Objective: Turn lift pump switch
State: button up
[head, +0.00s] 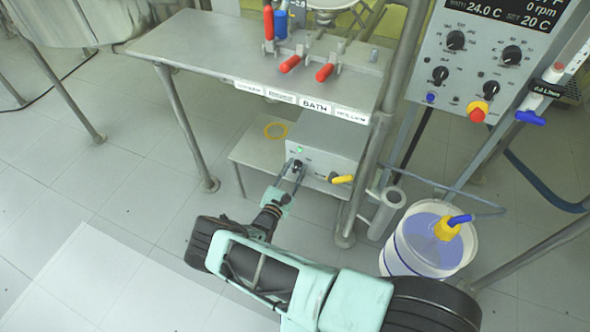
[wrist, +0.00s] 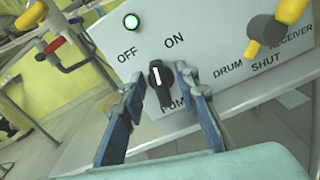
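The lift pump switch is a black rotary knob (wrist: 160,84) with a white mark, on the front of a grey box (head: 318,150) under the bench. The mark points roughly up, between the OFF and ON labels; I cannot tell its exact setting. A green lamp (wrist: 131,21) is lit above OFF. My gripper (wrist: 160,76) is open, with its blue fingers on either side of the knob. In the wrist view gaps show beside the knob, and I cannot see contact. In the head view, my gripper (head: 293,172) reaches the box front at the small dark knob (head: 297,164).
A yellow-handled valve (head: 342,179) sits right of the knob; it also shows in the wrist view (wrist: 268,30). Bench legs (head: 187,130) stand around the box. A bucket of bluish liquid (head: 428,240) stands at right. A control panel (head: 485,60) hangs above.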

grip_shut()
jog(key=m, duration=0.5)
jog(key=shift+d+f+p, duration=0.1)
jog(key=shift+p, duration=0.25)
grip_release()
